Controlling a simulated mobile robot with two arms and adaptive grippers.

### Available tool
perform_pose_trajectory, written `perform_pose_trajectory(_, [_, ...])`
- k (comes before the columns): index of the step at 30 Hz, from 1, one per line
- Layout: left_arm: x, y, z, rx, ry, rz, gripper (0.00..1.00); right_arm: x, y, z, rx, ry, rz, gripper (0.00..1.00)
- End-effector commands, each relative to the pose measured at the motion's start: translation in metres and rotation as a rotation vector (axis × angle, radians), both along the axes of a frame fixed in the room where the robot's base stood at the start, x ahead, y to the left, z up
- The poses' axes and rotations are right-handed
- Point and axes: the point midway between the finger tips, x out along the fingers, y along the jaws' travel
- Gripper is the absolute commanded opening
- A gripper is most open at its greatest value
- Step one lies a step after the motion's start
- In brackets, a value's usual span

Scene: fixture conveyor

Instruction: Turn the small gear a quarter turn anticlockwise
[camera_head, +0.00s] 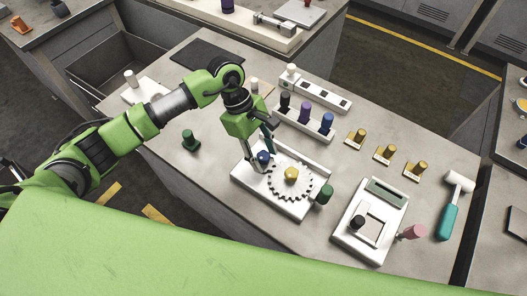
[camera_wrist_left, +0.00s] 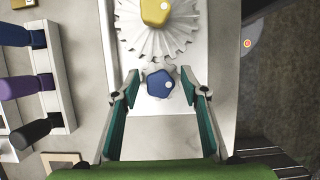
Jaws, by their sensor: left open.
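A white fixture plate (camera_head: 295,207) lies on the table in the head view. On it sits a large white toothed gear (camera_head: 273,187) with a yellow knob (camera_head: 291,174). A blue knob (camera_head: 263,157) stands beside it at the upper left; small gear teeth under it cannot be made out. My left gripper (camera_head: 259,151) points down at the blue knob, open. In the left wrist view the faceted blue knob (camera_wrist_left: 160,84) lies between the open fingertips, with gaps on both sides. The large gear (camera_wrist_left: 158,45) and yellow knob (camera_wrist_left: 156,11) show beyond it. My right gripper is not in view.
A dark green knob (camera_head: 325,194) stands at the fixture's right edge. A rack with black, purple and blue handles (camera_head: 304,113) is behind. A white framed fixture (camera_head: 372,224) and a teal-handled hammer (camera_head: 449,218) lie to the right. A green cylinder (camera_head: 190,140) stands to the left.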

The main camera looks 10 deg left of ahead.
Motion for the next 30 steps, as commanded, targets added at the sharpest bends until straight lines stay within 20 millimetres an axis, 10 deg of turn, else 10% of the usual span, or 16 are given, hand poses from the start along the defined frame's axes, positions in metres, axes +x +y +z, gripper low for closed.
perform_pose_trajectory(7, [0.000,0.000,-0.001,0.000,0.000,0.000,0.40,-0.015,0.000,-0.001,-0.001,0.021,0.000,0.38])
perform_pose_trajectory(12, [0.000,0.000,-0.001,0.000,0.000,0.000,0.02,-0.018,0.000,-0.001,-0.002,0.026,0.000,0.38])
perform_pose_trajectory(30, [0.000,0.000,-0.004,-0.001,-0.003,0.160,0.02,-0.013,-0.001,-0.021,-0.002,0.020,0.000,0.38])
